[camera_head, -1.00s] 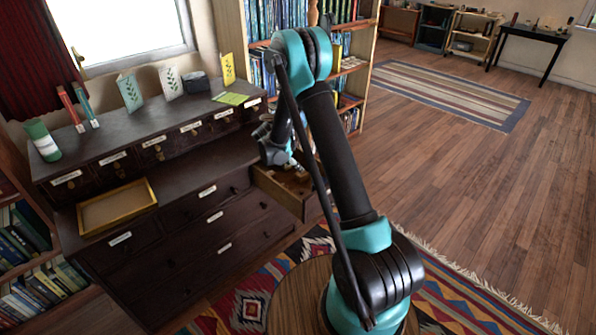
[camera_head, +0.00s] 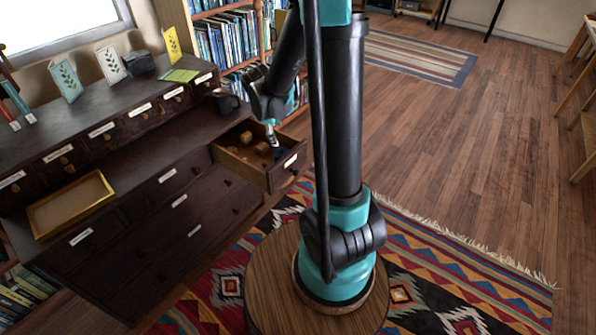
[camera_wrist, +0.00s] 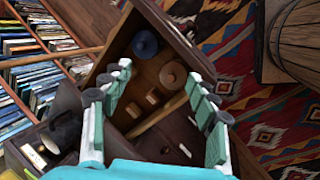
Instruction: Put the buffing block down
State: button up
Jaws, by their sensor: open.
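My gripper (camera_wrist: 160,108) is open, with its two fingers apart and nothing between the pads. In the wrist view it is over a pulled-out wooden drawer (camera_wrist: 184,50). The drawer holds a dark blue round thing (camera_wrist: 145,44), a round wooden piece (camera_wrist: 173,75) and small wooden blocks (camera_wrist: 134,110). I cannot tell which piece is the buffing block. In the head view my gripper (camera_head: 270,130) hangs over the same drawer (camera_head: 283,173), where brown blocks (camera_head: 246,138) show.
The dark cabinet (camera_head: 150,225) has closed lower drawers, a yellow-framed tray (camera_head: 72,203) and cards on top. A dark mug (camera_head: 226,101) stands beside the open drawer. A bookshelf (camera_head: 232,40) is behind my arm. A patterned rug (camera_head: 440,270) covers the floor in front.

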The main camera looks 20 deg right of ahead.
jog(key=s+d+m+y, duration=0.1)
jog(key=s+m+y, duration=0.1)
jog(key=s+m, duration=1.1)
jog(key=s, duration=0.8)
jog(key=shift+s+d+t+y, duration=0.15)
jog(key=shift+d+t+y, duration=0.15)
jog(key=shift+d, duration=0.05)
jog(key=shift+o, duration=0.4)
